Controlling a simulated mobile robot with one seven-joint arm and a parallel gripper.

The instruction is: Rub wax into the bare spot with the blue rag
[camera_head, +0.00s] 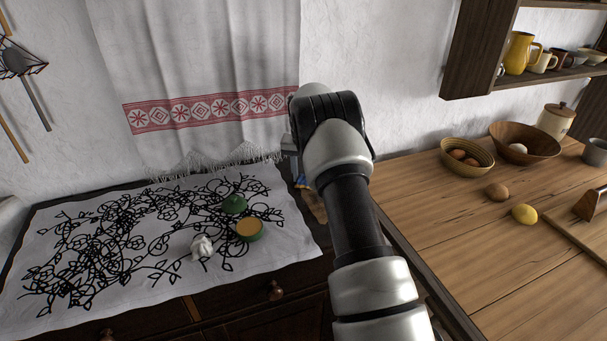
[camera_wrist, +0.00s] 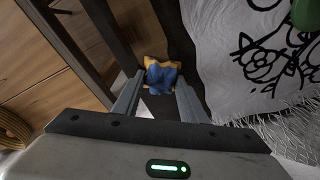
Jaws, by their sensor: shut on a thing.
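The blue rag (camera_wrist: 160,75) is crumpled between my fingertips in the wrist view; my gripper (camera_wrist: 160,84) is shut on it. The rag is over the dark wooden edge beside the white cloth. Yellow-orange shows around the rag; I cannot tell whether it is cloth or surface. In the head view my arm hides most of my gripper (camera_head: 291,150), and a little blue of the rag shows below it. A tan bare spot (camera_head: 314,207) shows on the dark edge, partly behind my arm. An open green tin of yellow wax (camera_head: 249,230) stands on the embroidered cloth, its green lid (camera_head: 234,204) behind it.
A white crumpled object (camera_head: 202,246) lies on the embroidered cloth (camera_head: 60,270). A fringed curtain (camera_head: 205,60) hangs behind. On the right, the wooden table (camera_head: 440,230) holds a basket (camera_head: 467,157), a bowl (camera_head: 524,142) and a lemon (camera_head: 524,214). A shelf (camera_head: 480,50) is above.

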